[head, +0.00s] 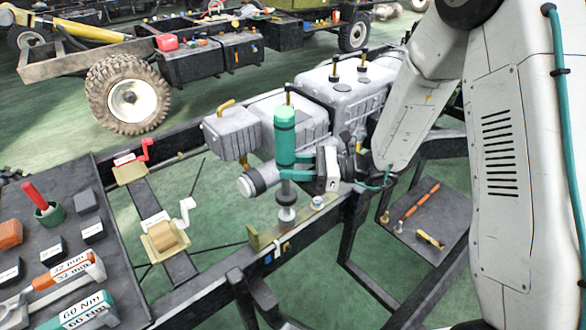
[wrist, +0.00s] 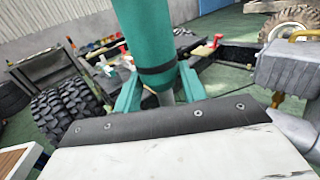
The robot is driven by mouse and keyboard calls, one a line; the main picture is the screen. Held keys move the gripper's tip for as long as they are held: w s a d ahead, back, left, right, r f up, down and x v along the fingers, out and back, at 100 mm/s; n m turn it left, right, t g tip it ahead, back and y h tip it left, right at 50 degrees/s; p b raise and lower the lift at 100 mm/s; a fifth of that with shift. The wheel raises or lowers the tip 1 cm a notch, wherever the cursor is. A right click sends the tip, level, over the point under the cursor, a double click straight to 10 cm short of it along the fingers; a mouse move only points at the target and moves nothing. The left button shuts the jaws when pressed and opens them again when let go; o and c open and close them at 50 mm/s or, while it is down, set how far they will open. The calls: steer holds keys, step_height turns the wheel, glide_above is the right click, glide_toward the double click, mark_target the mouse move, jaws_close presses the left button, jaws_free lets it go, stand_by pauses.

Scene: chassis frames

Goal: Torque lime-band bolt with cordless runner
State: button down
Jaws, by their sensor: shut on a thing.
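The runner (head: 285,122) is a teal upright cylinder with a dark band and a grey shaft below. My gripper (head: 287,172) has teal fingers shut around its lower part. Another bolt (head: 318,202) stands bare to the right on the same bracket. I cannot make out a lime band. In the wrist view the teal runner body (wrist: 152,40) rises between the fingers.
A grey engine block (head: 340,85) stands close behind the runner. A low dark panel (head: 432,215) at right carries small tools. A wheeled chassis (head: 130,92) stands behind.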

mark_target(293, 141)
steer(key=shift+r, duration=1.05)
steer(key=shift+r, duration=2.5)
